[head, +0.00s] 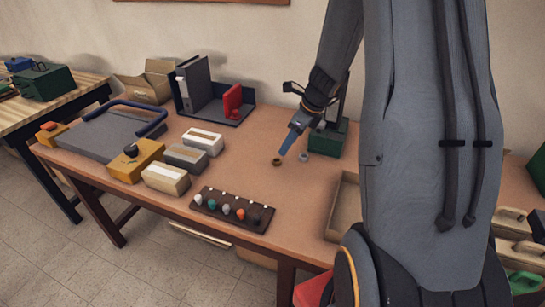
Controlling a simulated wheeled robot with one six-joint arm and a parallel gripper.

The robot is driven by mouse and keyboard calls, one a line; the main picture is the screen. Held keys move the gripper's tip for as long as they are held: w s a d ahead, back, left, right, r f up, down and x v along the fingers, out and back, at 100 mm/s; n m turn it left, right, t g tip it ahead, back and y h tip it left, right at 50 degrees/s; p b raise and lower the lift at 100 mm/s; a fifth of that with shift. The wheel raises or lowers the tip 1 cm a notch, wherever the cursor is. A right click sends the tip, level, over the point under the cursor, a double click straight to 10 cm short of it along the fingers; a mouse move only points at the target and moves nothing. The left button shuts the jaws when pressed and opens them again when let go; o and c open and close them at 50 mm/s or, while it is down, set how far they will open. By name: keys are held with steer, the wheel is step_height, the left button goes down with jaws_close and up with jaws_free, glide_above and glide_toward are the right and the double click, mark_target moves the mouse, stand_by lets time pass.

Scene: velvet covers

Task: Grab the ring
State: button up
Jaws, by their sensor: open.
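Two small round pieces that look like rings lie on the bare tabletop. One is a dark brass ring (277,161); the other is a pale grey ring (303,157) just to its right. My gripper (287,150) points down at the table with its blue fingers just above and between the two pieces. It looks empty and apart from both. The gap between the fingers is hard to make out from this side.
A green box (328,139) stands right behind my gripper. A dark rack with several coloured knobs (231,211) lies at the table's front edge. Several blocks, including a white one (202,140), stand to the left. An open tray (343,205) is at right.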

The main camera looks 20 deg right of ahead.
mark_target(277, 160)
steer(key=shift+w+f, duration=0.2)
steer(key=shift+f, duration=0.2)
steer(key=x, duration=0.3)
steer(key=a+p+x, duration=0.1)
steer(key=x, duration=0.1)
steer(key=shift+a+f, duration=0.1)
steer(key=shift+f, duration=0.2)
steer(key=shift+w+a+f, duration=0.1)
steer(key=shift+w+f, duration=0.05)
steer(key=shift+f, duration=0.35)
steer(key=c, duration=1.1)
